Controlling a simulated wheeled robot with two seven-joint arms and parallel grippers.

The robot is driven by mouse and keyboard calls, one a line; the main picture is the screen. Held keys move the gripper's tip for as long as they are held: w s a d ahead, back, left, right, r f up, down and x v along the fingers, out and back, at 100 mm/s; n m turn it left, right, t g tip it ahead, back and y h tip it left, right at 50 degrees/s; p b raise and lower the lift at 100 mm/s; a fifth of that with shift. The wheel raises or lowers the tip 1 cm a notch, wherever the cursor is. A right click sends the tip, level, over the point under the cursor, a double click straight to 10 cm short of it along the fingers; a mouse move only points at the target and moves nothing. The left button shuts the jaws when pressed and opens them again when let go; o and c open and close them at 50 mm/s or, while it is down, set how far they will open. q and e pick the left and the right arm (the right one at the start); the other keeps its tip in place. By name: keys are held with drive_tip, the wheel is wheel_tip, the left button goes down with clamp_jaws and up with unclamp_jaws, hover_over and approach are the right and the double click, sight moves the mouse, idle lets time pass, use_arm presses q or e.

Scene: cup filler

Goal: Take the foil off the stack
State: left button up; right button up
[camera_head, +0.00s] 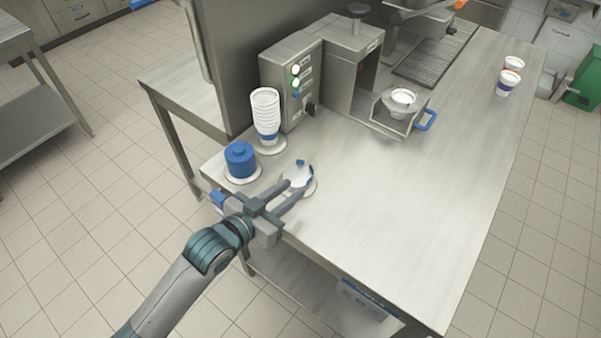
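A low white round foil stack (299,175) sits on a round base near the table's front left edge, with small blue pieces at its far side. My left gripper (297,187) reaches in from the lower left. Its two fingers are apart and lie over the near side of the stack. They partly hide it, and I cannot tell whether they touch the foil. No foil shows clearly lifted off. My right gripper is not in view.
A blue-handled holder (392,122) carries a cup (401,102). The table's (400,210) middle right is clear.

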sight(309, 179)
use_arm(q)
drive_tip(key=shift+x, duration=0.8)
drive_tip(key=shift+w+d+f+p, duration=0.1)
drive_tip(key=shift+w+d+p, duration=0.35)
drive_tip(key=shift+w+p, duration=0.1)
drive_tip(key=p+x, duration=0.1)
drive_tip(key=x, duration=0.1)
drive_tip(key=shift+w+d+f, duration=0.15)
drive_tip(key=shift+d, duration=0.2)
drive_tip(key=shift+w+d+f, duration=0.25)
drive_tip(key=shift+w, duration=0.15)
drive_tip(key=shift+c, duration=0.7)
clamp_jaws()
